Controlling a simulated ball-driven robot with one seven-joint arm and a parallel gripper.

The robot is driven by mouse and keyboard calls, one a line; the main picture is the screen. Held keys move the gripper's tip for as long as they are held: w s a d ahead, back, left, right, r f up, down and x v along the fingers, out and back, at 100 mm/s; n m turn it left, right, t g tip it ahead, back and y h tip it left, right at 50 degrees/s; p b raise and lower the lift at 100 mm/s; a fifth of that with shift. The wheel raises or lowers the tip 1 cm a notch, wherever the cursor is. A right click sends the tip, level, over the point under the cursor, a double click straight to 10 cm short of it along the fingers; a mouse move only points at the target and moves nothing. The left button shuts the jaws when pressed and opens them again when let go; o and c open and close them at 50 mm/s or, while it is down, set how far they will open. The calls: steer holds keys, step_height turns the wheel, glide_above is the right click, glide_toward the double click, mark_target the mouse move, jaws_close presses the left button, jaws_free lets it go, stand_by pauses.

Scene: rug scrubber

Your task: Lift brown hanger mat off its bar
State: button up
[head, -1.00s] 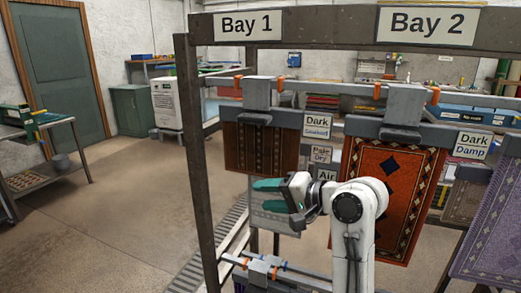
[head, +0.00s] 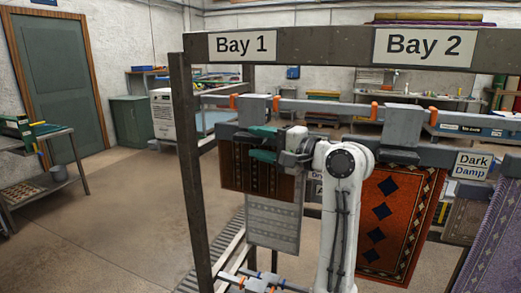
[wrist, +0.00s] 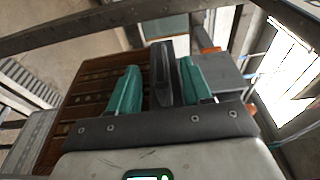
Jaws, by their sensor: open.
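The brown mat (head: 233,170), dark with patterned stripes, hangs from the bar in Bay 1. In the wrist view the brown mat (wrist: 88,100) lies to the left of and below the fingers. My gripper (head: 260,143) is in front of the mat's upper part, its green fingers pointing left. The gripper (wrist: 158,75) is open, with a dark grey upright piece (wrist: 162,68) between the fingers, apparently part of the hanger. I cannot tell if the fingers touch it. My arm hides the right of the mat and part of the bar.
A pale grey mat (head: 272,222) hangs below the brown one. An orange-red mat (head: 388,225) hangs in Bay 2, with a purple mat (head: 490,235) farther right. The dark frame post (head: 190,180) stands left of the mat.

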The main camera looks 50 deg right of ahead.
mark_target(248, 136)
steer(key=shift+w+a, duration=0.15)
steer(key=shift+w, duration=0.75)
steer(key=shift+w+a, duration=0.1)
steer(key=shift+w, duration=0.8)
steer(key=shift+c, duration=0.5)
jaws_close()
